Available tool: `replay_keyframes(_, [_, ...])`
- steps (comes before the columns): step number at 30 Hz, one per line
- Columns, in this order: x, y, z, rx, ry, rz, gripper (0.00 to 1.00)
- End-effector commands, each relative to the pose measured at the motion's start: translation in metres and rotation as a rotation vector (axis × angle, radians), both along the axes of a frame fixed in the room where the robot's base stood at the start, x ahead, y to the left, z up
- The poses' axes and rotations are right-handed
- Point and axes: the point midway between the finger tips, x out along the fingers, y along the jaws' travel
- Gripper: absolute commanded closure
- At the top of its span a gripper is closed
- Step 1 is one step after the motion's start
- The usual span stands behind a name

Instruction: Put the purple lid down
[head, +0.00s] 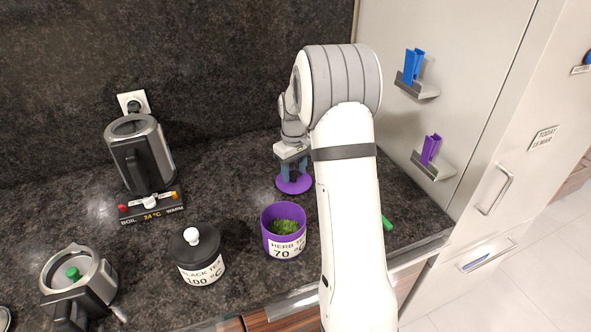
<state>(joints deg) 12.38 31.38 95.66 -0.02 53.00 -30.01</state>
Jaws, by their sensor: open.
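The purple lid (295,187) lies on the dark countertop behind the purple herb tea canister. My gripper (293,174) points down right above the lid, with its fingers open around the middle of it. The lid's knob is hidden between the fingers, and I cannot tell if they touch it. The purple canister (271,246) stands uncovered, with green herbs inside and a label reading 70 °C.
A black canister (187,272) with its lid on stands to the left. A kettle (139,155) sits on its base at the back left, and another metal jug (91,281) is at the front left. A green object (387,223) lies right of my arm. Clips hang on the right panel.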

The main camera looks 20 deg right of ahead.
Motion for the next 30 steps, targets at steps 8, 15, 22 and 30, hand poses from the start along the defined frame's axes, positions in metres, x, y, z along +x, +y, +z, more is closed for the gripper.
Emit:
replay_keyframes(8, [0.001,0.0,0.047,-0.001,-0.006,0.001,0.53])
replay_keyframes(15, [0.001,0.001,0.096,-0.001,-0.003,0.001,0.53])
replay_keyframes(22, [-0.001,0.002,0.12,-0.001,-0.003,0.0,0.53])
replay_keyframes(30, [-0.061,0.04,0.153,-0.009,-0.058,-0.059,0.53])
